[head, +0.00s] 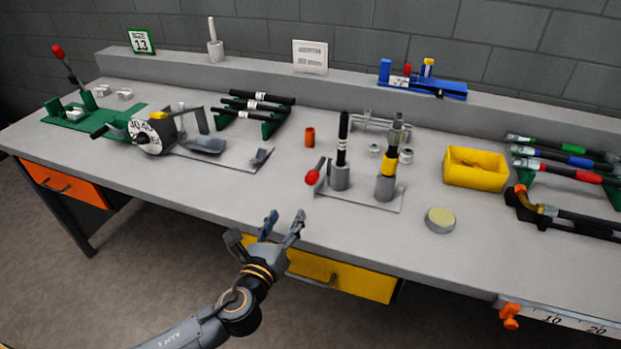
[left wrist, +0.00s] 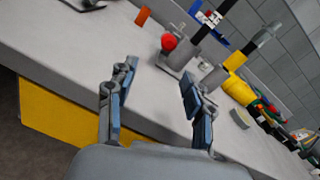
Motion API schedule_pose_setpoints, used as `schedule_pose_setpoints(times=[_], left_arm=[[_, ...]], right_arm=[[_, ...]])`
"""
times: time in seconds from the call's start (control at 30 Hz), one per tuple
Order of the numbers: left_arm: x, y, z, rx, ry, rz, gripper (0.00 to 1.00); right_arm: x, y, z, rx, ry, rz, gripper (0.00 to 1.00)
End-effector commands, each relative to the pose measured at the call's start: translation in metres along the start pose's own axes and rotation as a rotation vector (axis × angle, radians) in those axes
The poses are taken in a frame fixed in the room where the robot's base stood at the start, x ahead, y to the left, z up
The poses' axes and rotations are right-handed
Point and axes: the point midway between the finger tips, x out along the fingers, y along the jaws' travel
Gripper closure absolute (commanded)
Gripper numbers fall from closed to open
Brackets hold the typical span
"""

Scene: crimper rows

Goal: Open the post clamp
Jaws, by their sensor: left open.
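The post clamp has a grey post (head: 340,178) on a grey plate (head: 385,203) near the middle of the bench. A lever with a red knob (head: 312,177) sticks out at its left side, and the knob also shows in the left wrist view (left wrist: 169,43). An upright black rod (head: 343,135) with white bands stands in this post. A second post with a yellow band (head: 390,162) stands to its right. My left gripper (head: 284,222) is open and empty at the bench's front edge, below and left of the red knob, apart from it. My right gripper is not in view.
A yellow bin (head: 475,168) and a round tin (head: 440,220) stand to the right. An orange cylinder (head: 310,137) is behind the knob. A dial device (head: 152,135) stands to the left. The bench between the gripper and the clamp is clear.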

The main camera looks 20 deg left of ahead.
Motion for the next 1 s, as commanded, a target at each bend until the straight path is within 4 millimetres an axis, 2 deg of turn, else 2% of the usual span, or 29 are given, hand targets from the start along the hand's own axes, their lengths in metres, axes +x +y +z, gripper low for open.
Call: schedule_pose_setpoints(times=[0.03, 0.13, 0.33, 0.8, 1.0], left_arm=[[0.003, -0.003, 0.002, 0.066, -0.010, -0.025, 0.48], [0.006, -0.007, 0.002, 0.144, -0.020, -0.055, 0.48], [0.022, -0.010, 0.004, 0.166, -0.026, -0.064, 0.48], [0.116, -0.016, 0.005, 0.160, -0.024, -0.061, 0.48], [0.138, -0.017, 0.005, 0.159, -0.023, -0.061, 0.48]], right_arm=[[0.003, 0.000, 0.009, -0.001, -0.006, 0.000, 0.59], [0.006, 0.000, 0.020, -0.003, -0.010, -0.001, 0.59], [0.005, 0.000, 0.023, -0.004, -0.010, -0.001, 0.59], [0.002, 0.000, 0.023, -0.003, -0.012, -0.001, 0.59], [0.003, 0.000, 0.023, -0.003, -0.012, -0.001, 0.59]])
